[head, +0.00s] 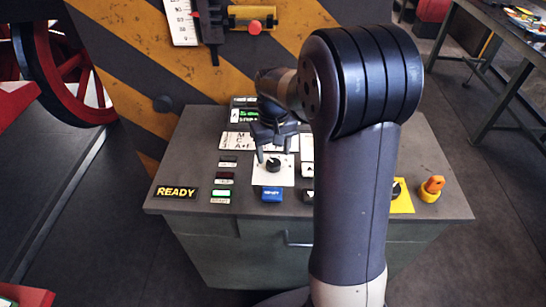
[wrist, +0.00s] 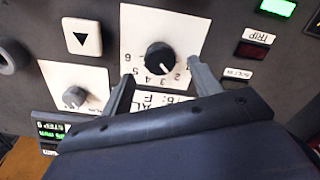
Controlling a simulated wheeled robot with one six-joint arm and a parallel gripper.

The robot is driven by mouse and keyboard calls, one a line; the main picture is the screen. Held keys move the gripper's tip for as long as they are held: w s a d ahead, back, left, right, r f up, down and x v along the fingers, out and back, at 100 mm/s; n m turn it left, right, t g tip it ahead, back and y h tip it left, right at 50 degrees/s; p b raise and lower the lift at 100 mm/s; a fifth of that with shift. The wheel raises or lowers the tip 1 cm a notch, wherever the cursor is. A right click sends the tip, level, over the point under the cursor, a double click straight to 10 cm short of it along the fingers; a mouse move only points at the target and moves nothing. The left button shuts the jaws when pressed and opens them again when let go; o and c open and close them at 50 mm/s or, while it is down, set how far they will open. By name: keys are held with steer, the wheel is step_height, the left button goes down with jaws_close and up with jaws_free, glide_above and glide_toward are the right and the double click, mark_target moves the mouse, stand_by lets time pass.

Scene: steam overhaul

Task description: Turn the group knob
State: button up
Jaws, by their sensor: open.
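The group knob, a round black dial (wrist: 161,57), sits on a white plate with numbers around it in the wrist view. It also shows in the head view as a small dark knob (head: 273,165) on the console top. My gripper (head: 274,153) is open just above it, pointing down. In the wrist view my gripper's fingertips (wrist: 162,74) are spread wide to either side of the knob, with clear space between each finger and the dial. I cannot tell whether they reach down to its height. The exact number the knob points to is too small to read surely.
A blue button (head: 272,194) is in front of the knob, and a white arrow button (wrist: 82,37) is beside it. Another knob (wrist: 74,97) stands on a separate white plate. An orange-topped switch (head: 432,188) is at the console's right. My arm hides part of the console.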

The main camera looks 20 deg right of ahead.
mark_target(274, 162)
steer(key=shift+f, duration=1.6)
steer(key=c, duration=1)
